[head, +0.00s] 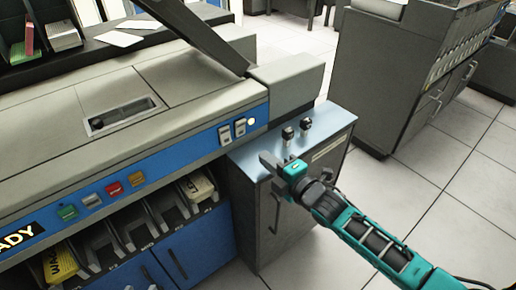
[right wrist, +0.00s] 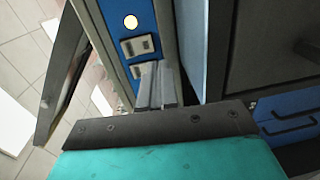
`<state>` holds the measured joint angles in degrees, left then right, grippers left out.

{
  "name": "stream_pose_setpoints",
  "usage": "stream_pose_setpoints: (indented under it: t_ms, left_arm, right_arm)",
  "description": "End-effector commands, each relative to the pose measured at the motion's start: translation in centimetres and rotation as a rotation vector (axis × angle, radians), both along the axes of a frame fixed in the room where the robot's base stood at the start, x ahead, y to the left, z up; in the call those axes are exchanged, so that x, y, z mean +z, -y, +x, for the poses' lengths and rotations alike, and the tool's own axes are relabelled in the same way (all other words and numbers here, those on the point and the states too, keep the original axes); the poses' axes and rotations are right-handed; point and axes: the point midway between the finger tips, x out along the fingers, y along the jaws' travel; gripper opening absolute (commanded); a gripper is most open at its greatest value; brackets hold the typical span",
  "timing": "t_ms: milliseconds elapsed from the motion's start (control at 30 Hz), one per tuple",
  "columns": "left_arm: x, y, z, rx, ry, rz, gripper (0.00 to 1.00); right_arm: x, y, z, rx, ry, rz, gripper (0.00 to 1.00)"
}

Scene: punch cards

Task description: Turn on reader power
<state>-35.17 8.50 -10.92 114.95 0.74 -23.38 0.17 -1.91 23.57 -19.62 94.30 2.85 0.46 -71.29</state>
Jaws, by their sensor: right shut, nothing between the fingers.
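The card reader (head: 160,150) has a blue front panel with two rocker switches (head: 232,131) at its right end. A round pale-yellow lamp (head: 251,121) beside them looks lit. My right gripper (head: 268,160) is shut and empty, just right of and below the switches in the head view. In the right wrist view its closed fingers (right wrist: 160,72) reach the panel beside the lower switch (right wrist: 141,69) and partly cover it. The other switch (right wrist: 137,46) and the lamp (right wrist: 130,22) show clear. I cannot tell whether the fingertips touch the switch. My left gripper is out of view.
Coloured buttons (head: 114,188) and card pockets (head: 170,210) line the reader's front. A grey cabinet (head: 335,125) with two dark knobs on top stands right beside it, under my gripper. Another grey cabinet (head: 385,80) stands farther back. The tiled floor (head: 440,170) at right is clear.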

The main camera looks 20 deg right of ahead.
Motion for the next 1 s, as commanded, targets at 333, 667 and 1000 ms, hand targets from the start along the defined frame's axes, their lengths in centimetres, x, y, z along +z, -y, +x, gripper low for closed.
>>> stream_pose_setpoints:
  t_ms: [333,667,1000]
  left_arm:
    - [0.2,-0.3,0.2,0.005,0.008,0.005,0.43]
    - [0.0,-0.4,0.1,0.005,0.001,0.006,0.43]
    - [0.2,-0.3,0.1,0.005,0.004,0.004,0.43]
  right_arm:
    - [-0.7,1.7,-4.8,0.001,-0.001,-0.001,0.00]
    - [-0.7,1.9,-5.4,0.000,0.001,0.000,0.00]
    - [-0.8,1.9,-5.4,0.000,-0.001,0.002,0.00]
